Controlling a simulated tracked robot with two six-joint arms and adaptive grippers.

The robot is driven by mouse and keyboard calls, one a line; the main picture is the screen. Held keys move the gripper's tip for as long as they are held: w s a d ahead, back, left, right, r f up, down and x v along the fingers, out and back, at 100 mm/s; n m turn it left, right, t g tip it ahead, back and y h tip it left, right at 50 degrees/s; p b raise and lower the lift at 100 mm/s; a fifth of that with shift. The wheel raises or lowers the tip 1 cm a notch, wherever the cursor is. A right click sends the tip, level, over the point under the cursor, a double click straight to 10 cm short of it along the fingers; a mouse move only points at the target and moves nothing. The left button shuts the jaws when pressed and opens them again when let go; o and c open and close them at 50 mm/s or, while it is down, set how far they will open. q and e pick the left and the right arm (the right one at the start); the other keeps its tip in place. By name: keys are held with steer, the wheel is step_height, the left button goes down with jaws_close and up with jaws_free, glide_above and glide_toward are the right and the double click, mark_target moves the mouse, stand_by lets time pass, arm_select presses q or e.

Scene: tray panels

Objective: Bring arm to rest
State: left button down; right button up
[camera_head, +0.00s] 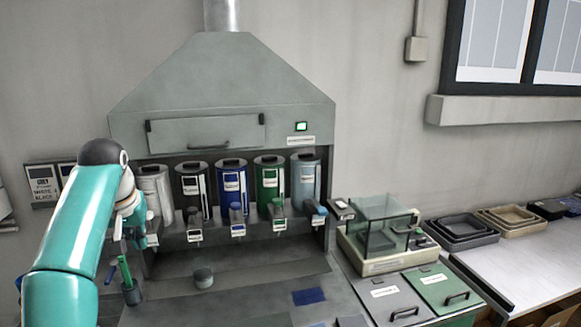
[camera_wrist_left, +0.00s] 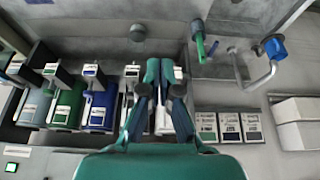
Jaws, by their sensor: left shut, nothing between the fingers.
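My left arm, teal with a dark cap at its joint, comes in from the left in the head view. Its gripper (camera_head: 120,234) hangs in front of the left end of the hood, near the white canister (camera_head: 157,192). In the left wrist view the fingers of this gripper (camera_wrist_left: 161,70) are closed together, with nothing seen between them. The fingers cover part of the canister row there. My right arm and gripper do not show in either view.
Black, blue (camera_head: 232,187), green and grey-blue canisters stand in a row under the hood (camera_head: 220,85). A small cup (camera_head: 203,276) and a holder (camera_head: 132,293) with coloured handles are on the counter. A clear-walled box (camera_head: 380,224) and stacked trays (camera_head: 462,230) are at right.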

arm_select(q)
step_height(320, 180, down, 22)
steer(key=s+d+m+g+h, duration=0.1)
steer(key=s+d+m+g, duration=0.1)
steer(key=g, duration=0.3)
steer(key=s+d+f+g+h+b, duration=0.1)
steer(key=s+d+f, duration=0.25)
steer(key=f, duration=0.45)
steer(key=s+d+f+g, duration=0.1)
steer(key=s+d+f, duration=0.1)
steer(key=s+f, duration=0.35)
steer(key=s+d+f+t+h, duration=0.1)
steer(key=s+d+f, duration=0.3)
steer(key=s, duration=0.3)
steer(key=s+d+f+t+h, duration=0.1)
steer(key=s+d+f, duration=0.3)
steer(key=s, duration=0.3)
steer(key=s+d+f+n+t+h, duration=0.1)
steer(key=s+d+f, duration=0.3)
steer(key=s+f, duration=0.2)
steer(key=shift+s+d+f, duration=0.2)
steer(key=shift+s+f, duration=0.05)
steer(key=shift+s, duration=0.75)
